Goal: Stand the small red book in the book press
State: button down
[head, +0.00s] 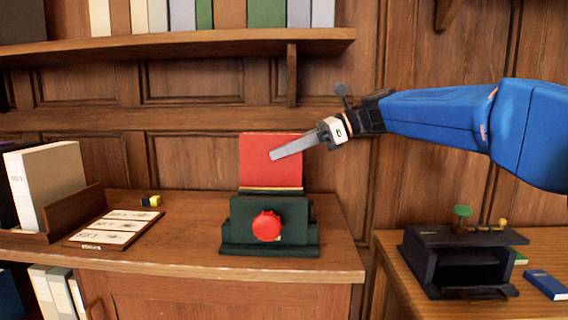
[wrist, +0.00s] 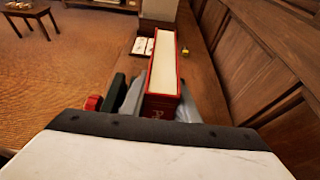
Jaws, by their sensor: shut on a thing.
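The small red book (head: 268,160) stands upright in the head view, its lower edge at the top of the dark green book press (head: 269,244). The press has a red knob (head: 267,225) on its front. My gripper (head: 281,153) is shut on the book from the right, with one grey finger across its front cover. In the wrist view the book (wrist: 164,75) lies between the two fingers, its cream page edges facing up. How deep the book sits in the press is hidden by the press front.
A wooden book holder (head: 85,212) with books and a board of cards (head: 115,228) are on the left of the desk. A small yellow and black object (head: 150,201) lies behind. A shelf (head: 180,48) hangs above.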

aim_at(284, 162)
jog(key=shift+f, duration=1.7)
jog(key=c, duration=1.4)
grip_release()
jog(key=shift+o, duration=0.2)
jog(key=v, duration=1.2)
jog(key=shift+s, duration=0.1)
